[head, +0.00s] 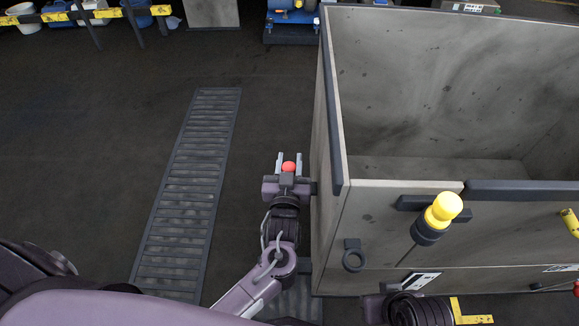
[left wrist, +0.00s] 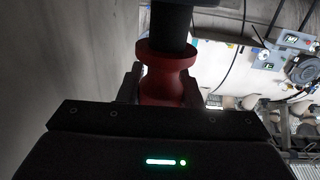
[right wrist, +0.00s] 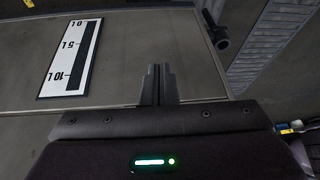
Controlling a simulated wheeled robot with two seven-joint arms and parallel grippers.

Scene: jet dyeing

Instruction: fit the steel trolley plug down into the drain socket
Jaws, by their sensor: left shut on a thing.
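My left gripper (head: 289,160) is shut on a red, spool-shaped knob (head: 289,167) left of the grey steel trolley (head: 400,230). In the left wrist view the red knob (left wrist: 165,75) sits between the fingers, with a black cylinder (left wrist: 170,22) attached beyond it. Its far end is out of view.
A yellow-knobbed dark rod (head: 440,212) stands out from the trolley's near face. A white level scale (right wrist: 70,58) is on the same face. A floor grate (head: 185,190) lies to the left. Open floor (head: 265,100) surrounds the grate.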

